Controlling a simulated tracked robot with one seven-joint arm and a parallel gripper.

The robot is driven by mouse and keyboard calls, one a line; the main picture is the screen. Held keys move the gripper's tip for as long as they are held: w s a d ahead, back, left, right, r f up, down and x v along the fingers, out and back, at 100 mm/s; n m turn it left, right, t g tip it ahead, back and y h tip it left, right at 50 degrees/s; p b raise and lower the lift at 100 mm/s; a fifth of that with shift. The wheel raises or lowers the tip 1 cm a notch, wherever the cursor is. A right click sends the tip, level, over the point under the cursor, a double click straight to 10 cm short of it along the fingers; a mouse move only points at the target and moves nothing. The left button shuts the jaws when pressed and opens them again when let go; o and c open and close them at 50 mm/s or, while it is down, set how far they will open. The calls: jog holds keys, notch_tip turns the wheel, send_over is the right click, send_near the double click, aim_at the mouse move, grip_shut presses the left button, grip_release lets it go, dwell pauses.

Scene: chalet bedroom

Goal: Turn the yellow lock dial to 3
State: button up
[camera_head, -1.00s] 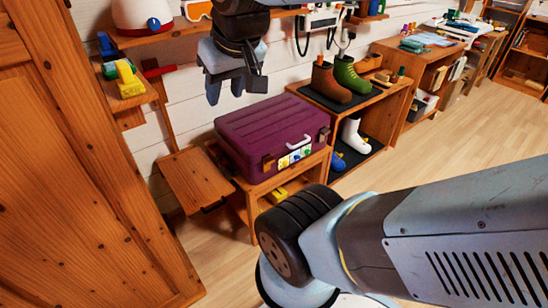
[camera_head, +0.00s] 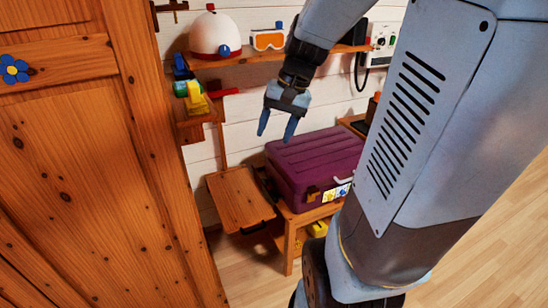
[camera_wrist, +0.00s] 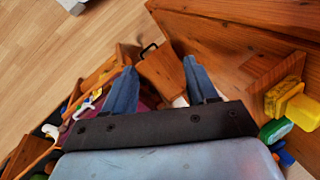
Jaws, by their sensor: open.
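The purple suitcase (camera_head: 312,165) lies on a low wooden bench. Its front carries a row of coloured dials on white plates; the yellow dial (camera_head: 328,197) is at the left of those visible. The dials are too small to read, and my arm hides the right part of the front. My gripper (camera_head: 277,128) hangs open and empty, fingers down, above the suitcase's back left corner and apart from it. In the wrist view my gripper's fingers (camera_wrist: 159,72) are spread, with part of the purple suitcase (camera_wrist: 149,98) behind the left finger.
A wooden flap (camera_head: 240,198) sticks out left of the suitcase. A shelf above holds a white helmet (camera_head: 215,35) and orange goggles (camera_head: 268,40). A yellow object (camera_head: 195,98) sits on a small side shelf. A large wooden door (camera_head: 100,170) stands close at left. Open floor lies in front.

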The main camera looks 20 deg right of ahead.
jog(key=w+d+f+m+t+y, duration=0.35)
jog(key=w+d+f+m, duration=0.3)
jog(key=d+f, duration=0.45)
jog(key=w+d+f+m+t+y, duration=0.2)
jog(key=w+d+f+m+y, duration=0.4)
jog(key=d+f, duration=0.5)
jog(key=s+d+f+m+t+h, duration=0.15)
jog(key=d+f+m+t, duration=0.25)
jog(key=f, duration=0.4)
jog(key=s+d+f+m+t+h, duration=0.1)
jog(key=d+f+m+t+h, duration=0.15)
jog(key=d+f+m, duration=0.35)
jog(key=m+t+h, duration=0.5)
jog(key=m+h, duration=0.4)
send_near(332, 199)
jog(key=w, duration=0.9)
jog(key=shift+w+d, duration=0.1)
jog(key=shift+w, duration=0.05)
jog(key=shift+c, duration=0.3)
jog(key=c, duration=1)
